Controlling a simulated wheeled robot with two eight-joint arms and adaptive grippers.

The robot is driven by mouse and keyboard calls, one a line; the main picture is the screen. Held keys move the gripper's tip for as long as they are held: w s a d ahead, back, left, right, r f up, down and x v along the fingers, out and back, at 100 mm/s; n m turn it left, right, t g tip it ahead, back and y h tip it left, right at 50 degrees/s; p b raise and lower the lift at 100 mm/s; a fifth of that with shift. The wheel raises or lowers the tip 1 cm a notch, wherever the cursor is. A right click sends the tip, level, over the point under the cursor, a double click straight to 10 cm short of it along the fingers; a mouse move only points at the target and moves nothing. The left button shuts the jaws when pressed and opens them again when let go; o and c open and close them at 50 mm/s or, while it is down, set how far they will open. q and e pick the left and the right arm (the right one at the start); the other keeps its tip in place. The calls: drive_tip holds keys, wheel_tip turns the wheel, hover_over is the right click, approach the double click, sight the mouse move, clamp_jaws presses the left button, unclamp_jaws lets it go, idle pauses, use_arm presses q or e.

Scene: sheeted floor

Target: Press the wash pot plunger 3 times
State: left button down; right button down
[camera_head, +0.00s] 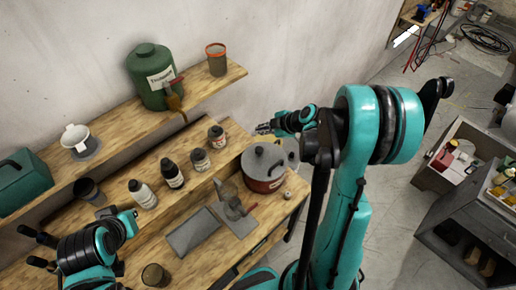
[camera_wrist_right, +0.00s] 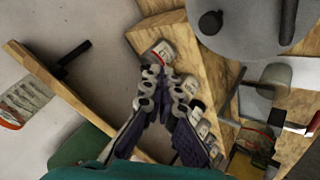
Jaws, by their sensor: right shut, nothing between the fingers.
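The wash pot (camera_head: 264,182) is a red pot with a wide grey lid at the right end of the wooden bench. A small dark knob, seemingly its plunger (camera_head: 258,151), stands up from the lid. In the right wrist view the grey lid (camera_wrist_right: 250,35) and the dark knob (camera_wrist_right: 210,22) are at the top right, partly cut off. My right gripper (camera_head: 265,128) is above and behind the pot, apart from it. Its fingers (camera_wrist_right: 164,75) are shut and empty. My left gripper (camera_head: 106,212) is small and unclear at the lower left, far from the pot.
Several bottles (camera_head: 172,173) stand in a row left of the pot. A dustpan-like grey piece (camera_head: 236,205) lies in front. A shelf (camera_head: 120,125) above holds a green can (camera_head: 150,80) and an orange-rimmed jar (camera_head: 216,60). A grey cabinet (camera_head: 440,225) stands at the right.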

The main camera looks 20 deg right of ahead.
sight(259, 149)
wheel_tip(259, 149, down, 8)
drive_tip(key=b, duration=0.6)
drive_tip(key=shift+f, duration=0.15)
drive_tip(key=shift+f+b, duration=0.3)
drive_tip(key=shift+b, duration=0.15)
idle(0.9)
drive_tip(key=shift+f+b, duration=0.35)
drive_tip(key=shift+b, duration=0.2)
drive_tip(key=shift+f+b, duration=1.2)
drive_tip(key=shift+f, duration=0.05)
idle(0.9)
drive_tip(key=shift+r, duration=0.1)
drive_tip(key=shift+r+p, duration=0.95)
drive_tip(key=shift+r, duration=0.6)
